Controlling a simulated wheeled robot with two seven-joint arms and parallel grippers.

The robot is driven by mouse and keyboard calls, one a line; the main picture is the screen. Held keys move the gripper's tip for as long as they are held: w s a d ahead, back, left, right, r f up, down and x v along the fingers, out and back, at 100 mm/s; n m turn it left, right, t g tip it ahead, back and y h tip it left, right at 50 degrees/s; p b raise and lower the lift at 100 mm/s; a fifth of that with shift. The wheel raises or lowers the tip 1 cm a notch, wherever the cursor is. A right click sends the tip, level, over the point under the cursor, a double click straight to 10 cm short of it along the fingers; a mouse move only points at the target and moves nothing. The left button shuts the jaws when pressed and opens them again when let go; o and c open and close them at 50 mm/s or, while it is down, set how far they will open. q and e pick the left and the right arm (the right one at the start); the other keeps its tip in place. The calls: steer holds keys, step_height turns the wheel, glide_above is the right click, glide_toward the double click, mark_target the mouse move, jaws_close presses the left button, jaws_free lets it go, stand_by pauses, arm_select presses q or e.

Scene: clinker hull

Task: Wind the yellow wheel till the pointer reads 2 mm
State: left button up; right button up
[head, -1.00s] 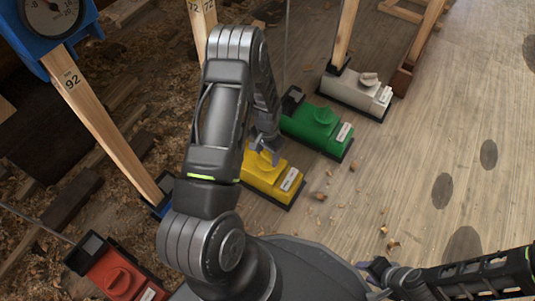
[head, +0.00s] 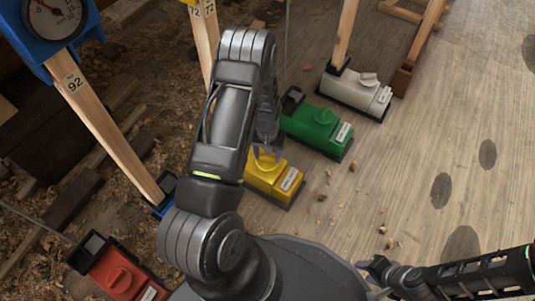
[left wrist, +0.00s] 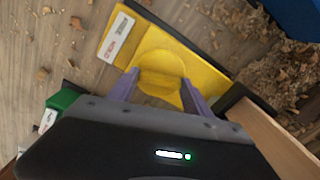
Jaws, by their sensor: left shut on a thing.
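The yellow wheel (left wrist: 160,68) is a round knob with a raised grip, on a yellow box (head: 284,181) with a white label. My left gripper (left wrist: 159,90) is shut on the wheel's grip, one purple finger on each side in the left wrist view. In the head view my left gripper (head: 267,153) comes down on the wheel from above, and my arm partly hides the box. The yellow wheel's pointer and scale are not in readable view; only a yellow edge (head: 188,2) shows at the top. My right gripper (head: 370,267) is low at right, away from the boxes, its jaws unclear.
A green box (head: 318,128) and a white box (head: 355,92) stand beyond the yellow one. A red box (head: 118,275) is at lower left. A blue dial (head: 55,18) tops a wooden post (head: 98,120). Shavings litter the floor; the planks at right are mostly clear.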

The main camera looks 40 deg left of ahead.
mark_target(268, 156)
stand_by(0.3)
arm_select(q)
steer(key=o, duration=1.4)
steer(key=shift+c, duration=0.2)
steer(key=shift+r, duration=0.1)
step_height(268, 156, up, 8)
steer(key=p, duration=0.3)
steer(key=shift+f, duration=0.2)
